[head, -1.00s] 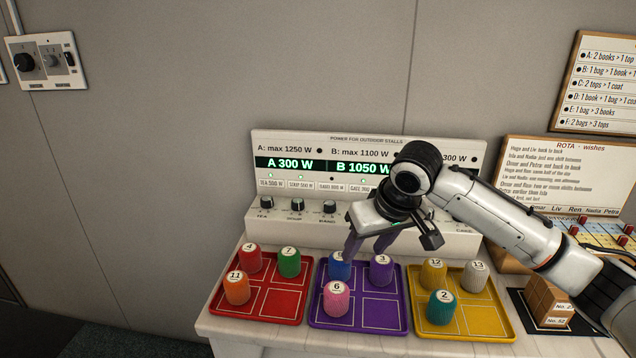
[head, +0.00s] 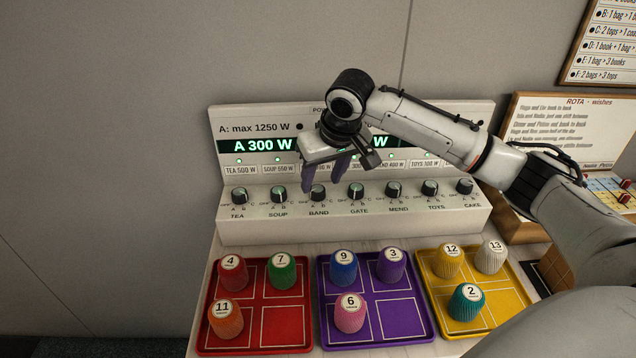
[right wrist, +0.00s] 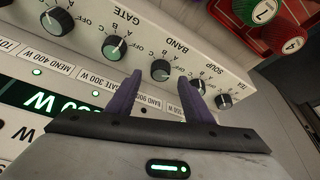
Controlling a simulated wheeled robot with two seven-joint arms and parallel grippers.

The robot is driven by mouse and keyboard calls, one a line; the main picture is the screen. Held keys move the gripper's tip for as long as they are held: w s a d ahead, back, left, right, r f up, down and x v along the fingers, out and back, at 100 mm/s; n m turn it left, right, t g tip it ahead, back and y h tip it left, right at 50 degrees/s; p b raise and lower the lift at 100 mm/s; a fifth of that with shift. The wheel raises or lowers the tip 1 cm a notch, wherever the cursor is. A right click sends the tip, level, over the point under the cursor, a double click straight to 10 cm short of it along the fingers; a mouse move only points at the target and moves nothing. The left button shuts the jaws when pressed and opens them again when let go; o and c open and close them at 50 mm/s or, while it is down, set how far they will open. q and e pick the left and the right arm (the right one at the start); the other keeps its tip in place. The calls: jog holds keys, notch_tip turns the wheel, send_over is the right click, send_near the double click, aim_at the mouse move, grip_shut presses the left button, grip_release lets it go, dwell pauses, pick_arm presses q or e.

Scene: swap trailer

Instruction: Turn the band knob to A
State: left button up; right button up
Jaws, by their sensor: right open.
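The band knob (head: 318,193) is a small dark knob with a pale face, third from the left in the row on the white power panel (head: 350,228). It also shows in the right wrist view (right wrist: 160,71). My right gripper (head: 322,184) is open and empty, with its purple fingers pointing at the panel. In the right wrist view the fingertips (right wrist: 161,79) lie on either side of the band knob; I cannot tell whether they touch it. The band knob's pointer is too small to read. My left gripper is not in view.
The soup knob (head: 278,194) and gate knob (head: 355,193) stand close on either side. The display (head: 262,146) reads A 300 W; my gripper hides much of the B reading. Red (head: 208,335), purple (head: 330,335) and yellow (head: 500,335) trays with numbered pegs lie in front.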

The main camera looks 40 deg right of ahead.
aim_at(318, 188)
jog(key=shift+x, duration=1.7)
jog(key=c, duration=1)
jog(key=shift+c, duration=0.2)
jog(key=shift+n, duration=0.3)
jog(key=n+y, duration=0.1)
jog(key=n, duration=0.2)
jog(key=shift+d+y, duration=0.15)
jog(key=shift+y, duration=0.15)
jog(key=shift+w+d+r+n+y, duration=0.1)
jog(key=shift+n+y, duration=0.2)
jog(key=shift+n, duration=0.7)
jog(key=shift+w+d+n+y, duration=0.1)
jog(key=shift+n+y, duration=0.2)
jog(key=shift+n, duration=0.7)
jog(key=o, duration=1)
jog(key=shift+s+a, duration=0.1)
